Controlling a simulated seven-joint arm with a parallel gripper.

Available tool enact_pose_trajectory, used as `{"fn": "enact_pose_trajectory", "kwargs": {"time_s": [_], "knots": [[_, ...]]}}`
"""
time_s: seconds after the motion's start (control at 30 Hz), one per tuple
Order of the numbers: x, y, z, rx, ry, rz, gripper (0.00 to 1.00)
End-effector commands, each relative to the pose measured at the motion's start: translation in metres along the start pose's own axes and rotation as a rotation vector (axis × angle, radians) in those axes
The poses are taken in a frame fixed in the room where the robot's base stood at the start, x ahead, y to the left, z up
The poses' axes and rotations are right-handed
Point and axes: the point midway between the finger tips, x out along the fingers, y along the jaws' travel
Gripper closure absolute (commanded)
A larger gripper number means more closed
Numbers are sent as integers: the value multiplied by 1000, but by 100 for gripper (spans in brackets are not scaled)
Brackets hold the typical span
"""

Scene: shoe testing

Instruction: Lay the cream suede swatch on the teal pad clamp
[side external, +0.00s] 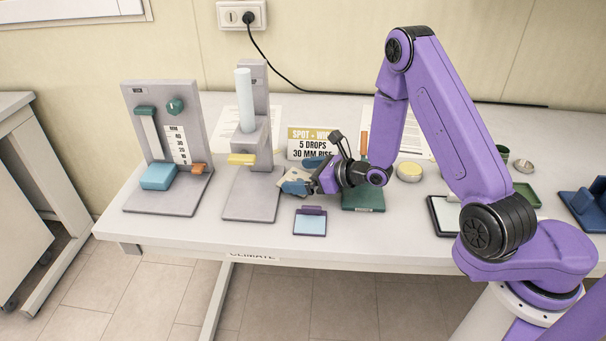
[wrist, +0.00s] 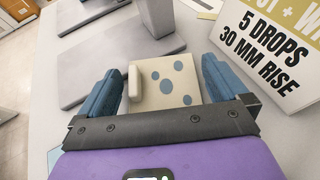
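The cream suede swatch (wrist: 168,92) is a pale square with several blue spots and a raised tab at its left edge. It lies between the two blue fingers of my gripper (wrist: 165,88), with small gaps at both sides. In the side external view my gripper (side external: 303,175) is low over the table and partly hides the swatch (side external: 296,174). What I take for the teal pad clamp is a dark green-teal plate (side external: 363,200) with an upright orange piece behind it, right of my gripper. My wrist hides part of it.
A grey stand with a pale blue cylinder (side external: 245,100) is just left of my gripper. A wicking stand (side external: 150,150) is further left. A sign (side external: 306,143) stands close behind. A small blue pad (side external: 310,222) lies near the front edge. A yellow-topped tin (side external: 409,171) stands right.

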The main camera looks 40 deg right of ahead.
Motion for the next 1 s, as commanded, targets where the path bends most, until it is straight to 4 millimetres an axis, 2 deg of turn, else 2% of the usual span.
{"fn": "enact_pose_trajectory", "kwargs": {"time_s": [0.17,0.27,0.53,0.6,1.0], "knots": [[-1,0,2,-1,-1,0,0],[-9,-1,2,2,1,-2,0],[-55,-1,2,4,1,-4,0],[-56,-1,14,-4,-5,-1,0],[-72,0,54,-4,-3,0,0]]}}
